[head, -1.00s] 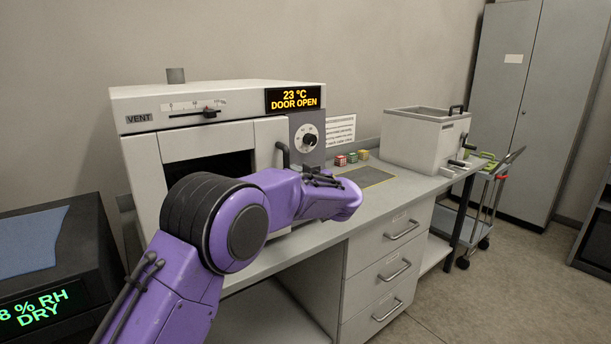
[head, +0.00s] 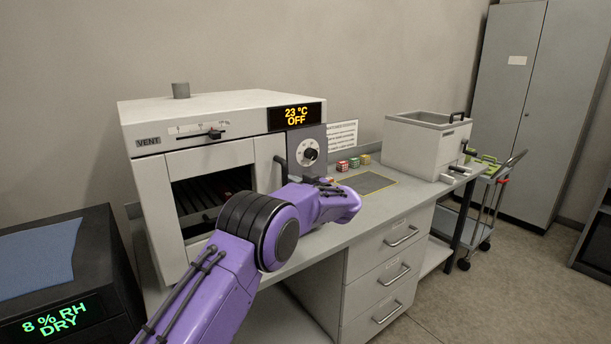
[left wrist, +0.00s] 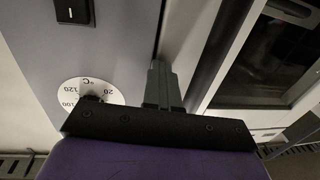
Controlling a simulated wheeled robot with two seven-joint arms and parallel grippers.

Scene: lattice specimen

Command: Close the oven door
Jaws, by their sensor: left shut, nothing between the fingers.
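The white oven (head: 215,110) stands on the bench, and its display (head: 295,116) reads "23 °C OFF". Its door (head: 210,157) appears flush with the front, with a rack showing through the window. A dark handle (head: 281,168) is at the door's right side. My left arm reaches across the oven front, and its fingers are hidden in the head view. In the left wrist view my left gripper (left wrist: 159,72) is shut and empty, pointing at the oven front between the dial panel (left wrist: 95,45) and the window. I cannot tell whether it touches the door. My right gripper is out of view.
Small coloured cubes (head: 353,163) and a dark mat (head: 367,183) lie on the bench (head: 335,234) right of the oven. A black humidity unit (head: 95,270) is at the left, close to my arm.

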